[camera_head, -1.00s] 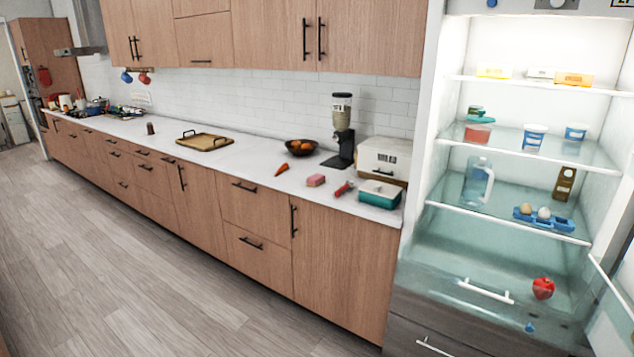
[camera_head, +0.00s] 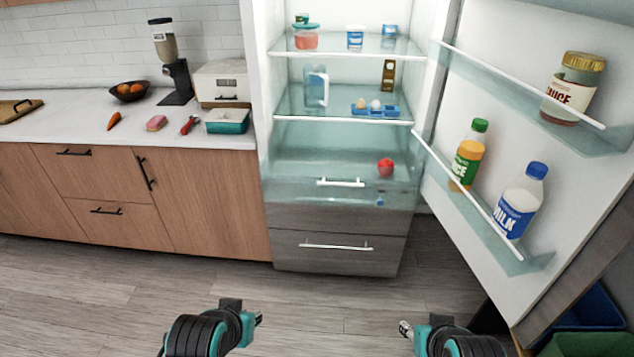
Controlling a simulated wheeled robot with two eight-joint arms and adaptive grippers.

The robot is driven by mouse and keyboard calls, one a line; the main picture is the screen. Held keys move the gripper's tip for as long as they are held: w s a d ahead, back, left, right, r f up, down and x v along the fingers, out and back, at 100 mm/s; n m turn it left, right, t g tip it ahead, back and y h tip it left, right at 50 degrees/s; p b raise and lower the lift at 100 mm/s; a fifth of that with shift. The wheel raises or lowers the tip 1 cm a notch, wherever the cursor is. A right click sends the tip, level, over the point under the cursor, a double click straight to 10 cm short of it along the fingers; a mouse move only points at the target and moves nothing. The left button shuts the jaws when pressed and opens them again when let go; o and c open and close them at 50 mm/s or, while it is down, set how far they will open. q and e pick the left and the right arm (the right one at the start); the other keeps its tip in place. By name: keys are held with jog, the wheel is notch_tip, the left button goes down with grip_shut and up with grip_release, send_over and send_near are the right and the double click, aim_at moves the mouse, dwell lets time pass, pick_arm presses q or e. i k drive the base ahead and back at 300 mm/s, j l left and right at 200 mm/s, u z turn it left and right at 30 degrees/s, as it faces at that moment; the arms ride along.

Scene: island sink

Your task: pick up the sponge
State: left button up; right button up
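The sponge (camera_head: 155,123) is a small pink block lying on the white countertop, left of the middle in the head view. It sits between a carrot and a red-handled item, touching neither. My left gripper (camera_head: 258,319) is low in the view, out over the floor and well away from the counter. My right gripper (camera_head: 405,328) is also low, to the right of the left one, below the fridge. Both show only small tips, too small to tell open from shut. No object is visible in either.
The counter (camera_head: 82,130) also holds a carrot (camera_head: 114,121), a red-handled item (camera_head: 190,125), a teal-and-white box (camera_head: 228,121), a fruit bowl (camera_head: 129,92) and a dispenser (camera_head: 174,70). The fridge door (camera_head: 540,190) stands open at right. The floor before the counter is clear.

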aim_at(155, 124)
jog(key=i+j, duration=0.2)
jog(key=j, duration=0.2)
jog(key=i+j, duration=0.2)
jog(key=j, duration=0.15)
jog(key=i+j, duration=0.2)
jog(key=j, duration=0.2)
